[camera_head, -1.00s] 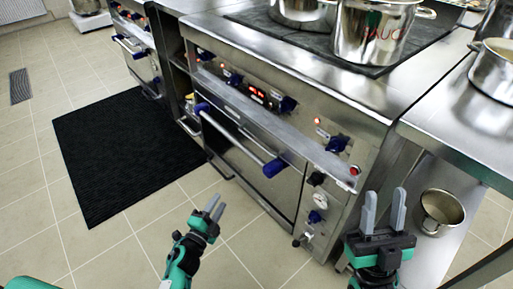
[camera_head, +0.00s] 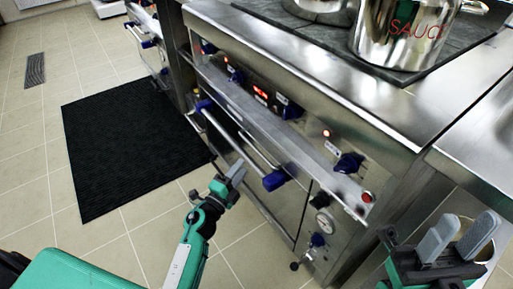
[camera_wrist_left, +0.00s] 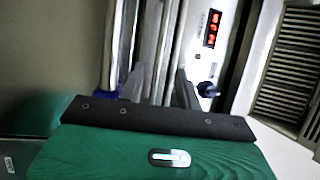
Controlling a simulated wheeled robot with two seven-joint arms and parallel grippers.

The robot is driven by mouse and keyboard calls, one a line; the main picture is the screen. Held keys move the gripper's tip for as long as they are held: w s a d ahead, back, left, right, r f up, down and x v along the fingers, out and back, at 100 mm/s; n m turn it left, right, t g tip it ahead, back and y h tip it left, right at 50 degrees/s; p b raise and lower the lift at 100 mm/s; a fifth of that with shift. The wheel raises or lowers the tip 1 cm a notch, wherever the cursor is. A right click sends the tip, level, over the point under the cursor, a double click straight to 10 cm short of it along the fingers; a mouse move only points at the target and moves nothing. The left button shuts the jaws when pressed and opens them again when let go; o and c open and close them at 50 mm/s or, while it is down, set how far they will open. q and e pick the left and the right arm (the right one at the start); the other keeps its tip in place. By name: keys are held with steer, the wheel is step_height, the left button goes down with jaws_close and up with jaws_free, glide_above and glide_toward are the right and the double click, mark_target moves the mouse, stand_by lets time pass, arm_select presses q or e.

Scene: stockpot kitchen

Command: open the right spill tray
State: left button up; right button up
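The oven range (camera_head: 330,110) stands right of centre in the head view. A long steel ledge (camera_head: 290,145), possibly the spill tray front, runs below its control panel; I cannot tell for sure. Below it is an oven door bar with blue ends (camera_head: 235,145). My left gripper (camera_head: 236,174) is just in front of the oven front, near the bar's right blue end (camera_head: 276,180). In the left wrist view its fingers (camera_wrist_left: 160,92) look apart, with blurred steel bars beyond them. Contact cannot be told. My right gripper (camera_head: 464,230) is open and empty at the lower right.
A steel counter (camera_head: 485,150) is at the right. Blue knobs (camera_head: 348,163) and a red display (camera_head: 261,92) are on the panel. A black mat (camera_head: 130,150) lies on the tiled floor, which is clear.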

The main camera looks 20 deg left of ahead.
mark_target(255, 147)
arm_select(q)
steer(key=x, duration=0.9)
steer(key=shift+w+d+b, duration=0.15)
steer(key=shift+w+b, duration=0.2)
steer(key=shift+b, duration=0.05)
steer(key=shift+c, duration=0.4)
jaws_close()
